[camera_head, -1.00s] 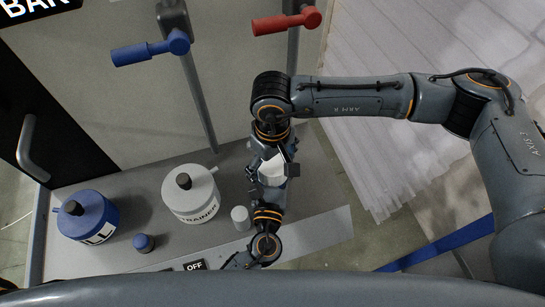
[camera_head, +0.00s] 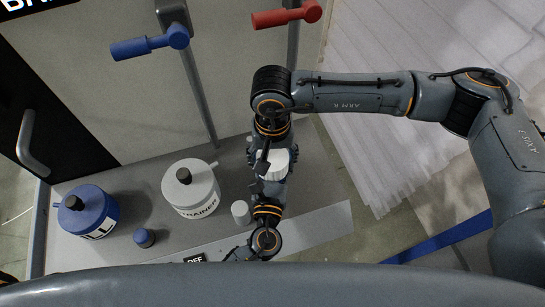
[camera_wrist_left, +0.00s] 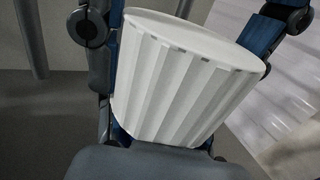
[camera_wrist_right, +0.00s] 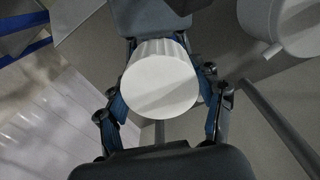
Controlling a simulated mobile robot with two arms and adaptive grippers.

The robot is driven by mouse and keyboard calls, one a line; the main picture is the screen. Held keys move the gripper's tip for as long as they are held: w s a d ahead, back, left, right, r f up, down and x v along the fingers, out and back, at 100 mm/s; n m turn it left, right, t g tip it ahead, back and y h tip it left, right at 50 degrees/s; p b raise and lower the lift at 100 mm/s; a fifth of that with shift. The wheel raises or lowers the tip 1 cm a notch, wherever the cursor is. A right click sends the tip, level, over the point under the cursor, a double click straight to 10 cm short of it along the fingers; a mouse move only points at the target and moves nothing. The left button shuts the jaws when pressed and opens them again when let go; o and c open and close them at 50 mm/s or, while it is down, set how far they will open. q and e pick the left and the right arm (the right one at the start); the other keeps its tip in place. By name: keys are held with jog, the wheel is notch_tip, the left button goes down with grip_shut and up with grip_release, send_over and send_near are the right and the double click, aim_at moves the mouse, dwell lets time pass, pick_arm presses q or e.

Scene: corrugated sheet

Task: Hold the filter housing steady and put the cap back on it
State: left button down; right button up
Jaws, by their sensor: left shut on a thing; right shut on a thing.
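A white ribbed cylinder (camera_head: 276,165), with a smooth flat end, is between my two grippers above the counter. My left gripper (camera_wrist_left: 185,65) reaches up from below and is shut on it; its fingers flank the ribbed side in the left wrist view. My right gripper (camera_head: 267,155) comes from above and is shut on it too; in the right wrist view its fingers stand on both sides of the cylinder (camera_wrist_right: 160,85). I cannot tell whether this is the cap, the housing, or both together. The grippers hide much of it in the head view.
A white STRAINER canister (camera_head: 190,190) and a blue canister (camera_head: 88,212) with dark knobs stand on the grey counter (camera_head: 330,220). A small white cylinder (camera_head: 240,212) and small blue one (camera_head: 144,238) are nearby. Blue (camera_head: 150,43) and red (camera_head: 287,15) levers are behind.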

jog(key=m, duration=0.9)
jog(key=o, duration=1.3)
jog(key=shift+c, duration=0.2)
jog(key=shift+r, duration=2.25)
